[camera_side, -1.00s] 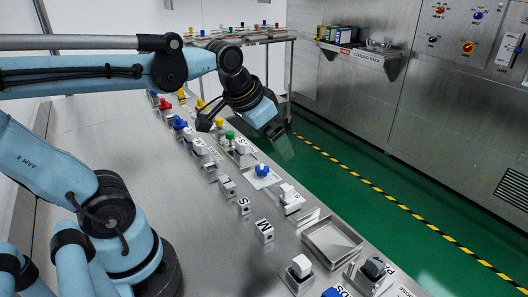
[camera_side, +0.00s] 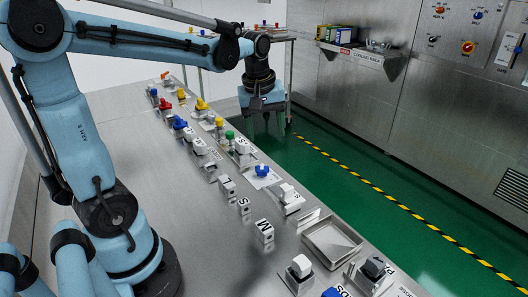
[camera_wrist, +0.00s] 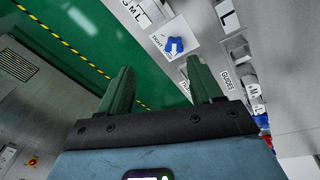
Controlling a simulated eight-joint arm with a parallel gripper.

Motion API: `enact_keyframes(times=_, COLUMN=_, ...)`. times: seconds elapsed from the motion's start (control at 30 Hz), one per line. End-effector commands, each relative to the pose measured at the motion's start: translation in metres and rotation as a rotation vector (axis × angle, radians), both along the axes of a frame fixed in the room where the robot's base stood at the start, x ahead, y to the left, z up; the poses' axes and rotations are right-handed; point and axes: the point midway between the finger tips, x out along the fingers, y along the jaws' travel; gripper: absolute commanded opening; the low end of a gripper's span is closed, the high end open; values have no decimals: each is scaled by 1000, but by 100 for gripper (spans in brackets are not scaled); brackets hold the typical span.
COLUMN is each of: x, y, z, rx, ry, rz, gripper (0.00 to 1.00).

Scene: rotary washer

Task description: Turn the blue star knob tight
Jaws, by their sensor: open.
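The blue star knob (camera_side: 262,170) sits on a white labelled plate (camera_side: 268,182) near the right-hand edge of the steel bench. In the wrist view the knob (camera_wrist: 175,45) appears beyond my fingertips, on its white plate with partly readable lettering. My gripper (camera_side: 267,127) hangs above the floor side of the bench edge, behind and higher than the knob in the side view. Its two fingers point down, are spread apart and hold nothing. The wrist view shows both dark green fingers (camera_wrist: 160,72) with a gap between them. The knob is apart from the fingers.
A row of fixtures with yellow, red, blue and green knobs (camera_side: 180,122) runs along the bench behind. Lettered blocks (camera_side: 244,206) stand beside the blue knob. A metal tray (camera_side: 332,243) lies nearer the camera. The green floor (camera_side: 400,190) beyond the edge is clear.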

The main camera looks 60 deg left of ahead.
Motion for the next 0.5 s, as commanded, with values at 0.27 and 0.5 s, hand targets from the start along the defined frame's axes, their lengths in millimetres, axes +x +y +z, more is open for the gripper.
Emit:
enact_keyframes(times=0.27, x=18, y=44, z=-14, rx=-76, ry=135, rz=388, gripper=65)
enact_keyframes(times=0.5, x=19, y=51, z=-23, rx=-87, ry=160, rz=457, gripper=65)
